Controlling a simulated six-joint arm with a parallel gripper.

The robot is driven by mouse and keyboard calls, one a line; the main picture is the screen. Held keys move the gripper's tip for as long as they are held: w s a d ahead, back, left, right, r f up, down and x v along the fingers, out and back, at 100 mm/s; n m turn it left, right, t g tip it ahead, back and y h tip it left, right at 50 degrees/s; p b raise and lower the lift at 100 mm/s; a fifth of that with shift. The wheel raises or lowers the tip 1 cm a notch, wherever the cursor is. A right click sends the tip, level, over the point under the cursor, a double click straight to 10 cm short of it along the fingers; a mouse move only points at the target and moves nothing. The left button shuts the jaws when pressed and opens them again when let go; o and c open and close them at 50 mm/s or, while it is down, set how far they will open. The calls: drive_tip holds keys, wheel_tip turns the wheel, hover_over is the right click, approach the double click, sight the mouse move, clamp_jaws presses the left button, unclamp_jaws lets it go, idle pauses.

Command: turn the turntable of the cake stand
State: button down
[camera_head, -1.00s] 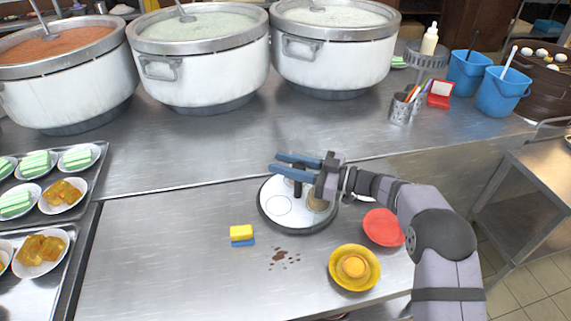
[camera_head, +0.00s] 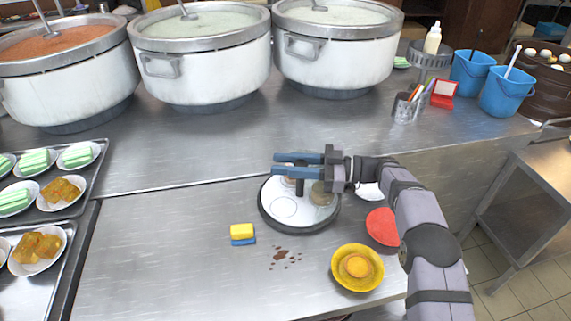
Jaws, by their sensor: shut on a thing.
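The cake stand's round white turntable (camera_head: 267,210) with a dark rim lies on the steel counter near the middle of the view. A dark upright post (camera_head: 299,188) rises from it. My gripper (camera_head: 290,165) is above the turntable, reaching in from the right. Its two blue fingers point left and are shut on the post, though the contact is partly hidden. A brownish round item (camera_head: 322,194) sits on the turntable's right side, partly behind my gripper.
A yellow and blue sponge (camera_head: 242,234) lies left of the turntable beside brown spots. A yellow bowl (camera_head: 357,267) and a red dish (camera_head: 383,227) are at right, near my arm. Large stockpots (camera_head: 202,75) stand behind. Trays of food (camera_head: 85,205) are at left.

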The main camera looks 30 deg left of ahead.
drive_tip(key=c, duration=1.4)
unclamp_jaws()
drive_tip(key=shift+b+v, duration=0.7)
drive_tip(key=shift+v, duration=2.95)
